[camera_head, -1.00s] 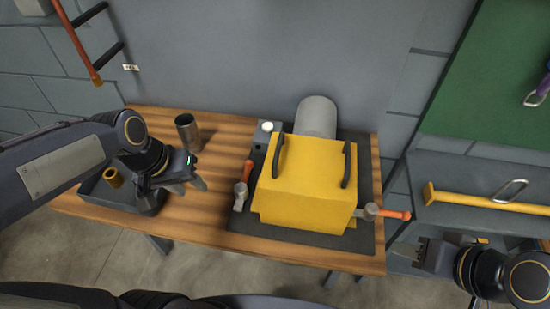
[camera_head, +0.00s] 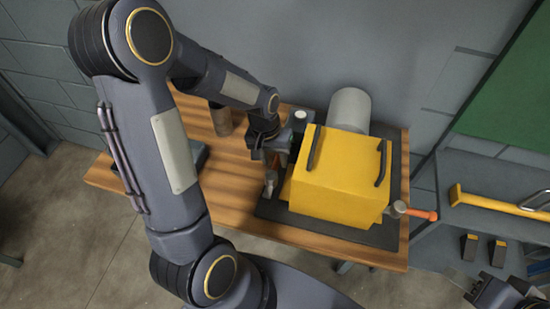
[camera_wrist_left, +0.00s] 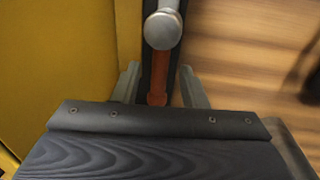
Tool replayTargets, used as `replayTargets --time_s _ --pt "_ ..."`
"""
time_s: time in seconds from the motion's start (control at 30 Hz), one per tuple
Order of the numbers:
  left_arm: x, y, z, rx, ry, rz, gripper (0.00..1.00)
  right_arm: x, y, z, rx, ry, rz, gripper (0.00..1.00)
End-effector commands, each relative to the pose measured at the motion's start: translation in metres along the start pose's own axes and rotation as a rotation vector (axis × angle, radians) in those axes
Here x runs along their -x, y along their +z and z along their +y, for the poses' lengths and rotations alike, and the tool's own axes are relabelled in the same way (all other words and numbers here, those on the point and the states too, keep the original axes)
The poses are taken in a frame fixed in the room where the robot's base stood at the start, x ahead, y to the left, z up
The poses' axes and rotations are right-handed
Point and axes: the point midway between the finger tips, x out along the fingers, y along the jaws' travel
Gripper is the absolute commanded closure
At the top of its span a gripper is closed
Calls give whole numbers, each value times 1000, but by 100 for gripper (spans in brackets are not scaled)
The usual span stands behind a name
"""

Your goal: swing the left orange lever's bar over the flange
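The left orange lever lies along the left side of the yellow casing (camera_head: 338,178). In the head view, mostly its grey end (camera_head: 271,184) shows beside my gripper. In the left wrist view its orange part (camera_wrist_left: 157,88) lies between my fingertips, with a round grey knob (camera_wrist_left: 162,29) ahead. My left gripper (camera_head: 271,162) is down at this lever. Its fingers (camera_wrist_left: 160,90) are open, with a small gap on each side of the orange part. The flange under the lever is not clearly seen. My right gripper (camera_head: 468,287) is at the lower right, away from the casing.
The casing stands on a dark mat (camera_head: 330,229) on a wooden table (camera_head: 228,211). The right orange lever (camera_head: 419,213) sticks out at the casing's right. A metal cup (camera_head: 221,120) stands behind my left arm. A shelf with a yellow bar (camera_head: 492,201) is at the right.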

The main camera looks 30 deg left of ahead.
Motion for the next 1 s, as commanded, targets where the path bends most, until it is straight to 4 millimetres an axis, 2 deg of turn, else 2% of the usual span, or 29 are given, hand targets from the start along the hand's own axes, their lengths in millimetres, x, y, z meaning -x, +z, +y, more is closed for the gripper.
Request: replayTargets --time_s 0.13,0.37,0.67,1.0 --pt "-8 0 0 1 0 0 61 0 0 0 0 0 0 61" --pt "-9 0 0 1 1 1 61 0 0 0 0 0 0 61" --pt "-8 0 0 0 1 1 99 0 0 0 0 0 0 61" --pt "-9 -1 2 0 1 1 100 0 0 0 0 0 0 61"
